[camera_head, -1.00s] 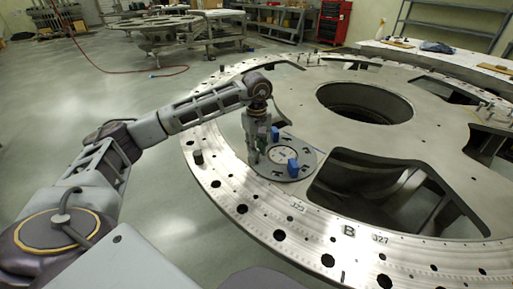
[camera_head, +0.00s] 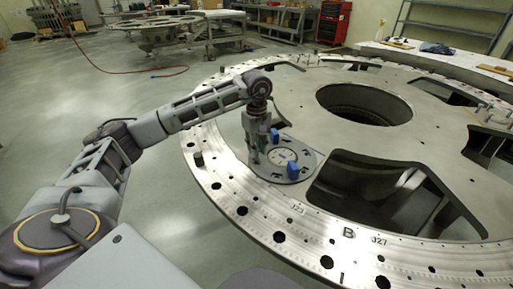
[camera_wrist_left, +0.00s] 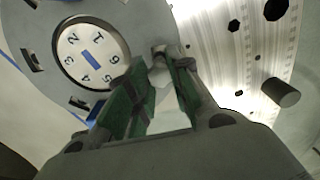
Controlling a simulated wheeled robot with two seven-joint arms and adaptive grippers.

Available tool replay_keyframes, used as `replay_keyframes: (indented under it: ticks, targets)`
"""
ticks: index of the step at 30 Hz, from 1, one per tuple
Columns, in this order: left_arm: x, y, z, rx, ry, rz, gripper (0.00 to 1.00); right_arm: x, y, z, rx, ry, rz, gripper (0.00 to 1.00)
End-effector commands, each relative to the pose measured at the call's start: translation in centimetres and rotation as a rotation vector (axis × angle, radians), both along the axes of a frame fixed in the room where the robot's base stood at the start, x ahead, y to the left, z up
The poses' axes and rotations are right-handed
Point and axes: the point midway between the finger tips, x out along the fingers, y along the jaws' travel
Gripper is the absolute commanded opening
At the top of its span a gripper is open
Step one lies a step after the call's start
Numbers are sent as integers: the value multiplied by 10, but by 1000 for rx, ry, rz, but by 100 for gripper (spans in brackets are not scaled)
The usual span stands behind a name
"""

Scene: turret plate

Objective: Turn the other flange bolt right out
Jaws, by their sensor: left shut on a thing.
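A round grey flange plate (camera_head: 308,163) lies on the big metal ring. A white numbered dial (camera_head: 283,156) is at its middle; the dial also shows in the left wrist view (camera_wrist_left: 92,57). Two blue blocks stand on the plate, one nearer (camera_head: 292,170) and one farther (camera_head: 275,135). My left gripper (camera_head: 255,158) points down at the plate's left edge. In the left wrist view its green-padded fingers (camera_wrist_left: 160,75) are shut on a pale grey flange bolt (camera_wrist_left: 167,55), beside the dial. The fingers hide most of the bolt. My right gripper is not in view.
The wide turret ring (camera_head: 225,190) has several holes and large openings. Several small pegs stand along the far rim. A red cabinet (camera_head: 334,22) and benches are far behind.

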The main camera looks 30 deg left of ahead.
Motion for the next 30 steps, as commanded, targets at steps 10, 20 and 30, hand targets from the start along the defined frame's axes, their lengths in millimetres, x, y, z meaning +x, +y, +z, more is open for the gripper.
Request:
replay_keyframes:
  ticks: [10, 20, 30]
  targets:
    - [0, 0, 14, 0, -1, 0, 0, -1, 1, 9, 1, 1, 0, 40]
    - [0, 0, 26, -1, -2, 0, 0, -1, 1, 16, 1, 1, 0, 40]
    - [0, 0, 38, -1, -2, 0, 0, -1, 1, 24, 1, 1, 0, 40]
